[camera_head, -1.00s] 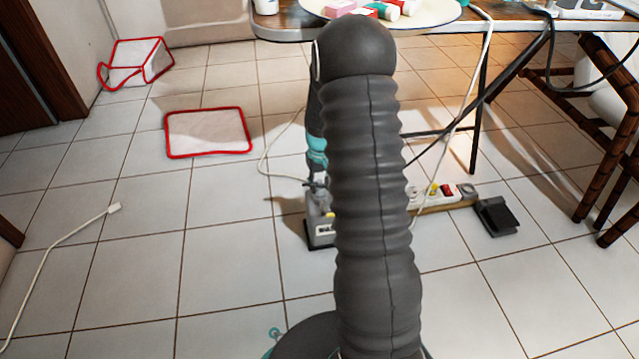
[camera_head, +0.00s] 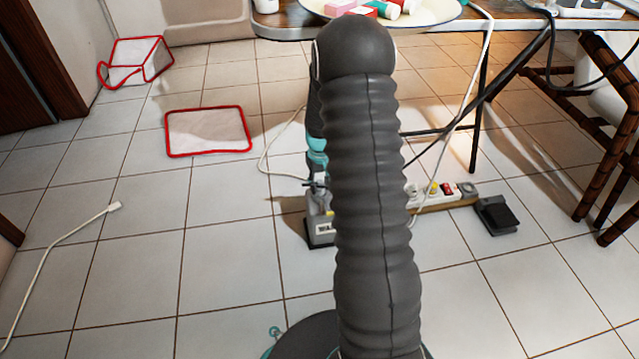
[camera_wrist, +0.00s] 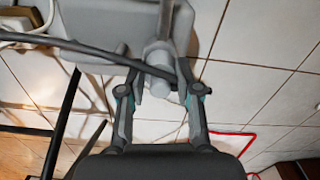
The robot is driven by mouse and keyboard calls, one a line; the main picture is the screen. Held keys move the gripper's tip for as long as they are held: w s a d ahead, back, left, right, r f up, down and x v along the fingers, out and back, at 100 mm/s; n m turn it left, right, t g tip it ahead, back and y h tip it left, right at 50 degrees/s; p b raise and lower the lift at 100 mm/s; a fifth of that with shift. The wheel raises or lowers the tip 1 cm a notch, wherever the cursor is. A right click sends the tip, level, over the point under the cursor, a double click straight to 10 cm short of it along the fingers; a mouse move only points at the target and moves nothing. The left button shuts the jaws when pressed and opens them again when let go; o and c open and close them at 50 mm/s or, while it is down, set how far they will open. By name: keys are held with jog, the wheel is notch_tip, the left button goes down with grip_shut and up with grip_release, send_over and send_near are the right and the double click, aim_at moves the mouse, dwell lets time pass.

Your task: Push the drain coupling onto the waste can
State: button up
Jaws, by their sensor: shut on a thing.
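The waste can (camera_head: 320,232) is a grey box with a partly hidden label, standing on the floor behind my arm in the head view. In the wrist view the waste can (camera_wrist: 95,25) fills the upper left, its grey body close beyond the fingers. My gripper (camera_wrist: 160,84) is shut on the drain coupling (camera_wrist: 158,57), a pale grey cylinder with a dark hose running left from it. The coupling is at the can's side in this view; whether it is seated or only near, I cannot tell. In the head view my gripper is largely hidden by my dark ribbed arm.
A power strip (camera_head: 445,192) and a black foot pedal (camera_head: 496,215) lie right of the can. A white cable (camera_head: 268,160) runs on the left. A table (camera_head: 480,27) overhangs behind.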

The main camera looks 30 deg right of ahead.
aim_at(320, 182)
jog(key=o, duration=1.1)
jog(key=shift+f, duration=0.1)
notch_tip(320, 182, up, 12)
jog(key=shift+r, duration=0.1)
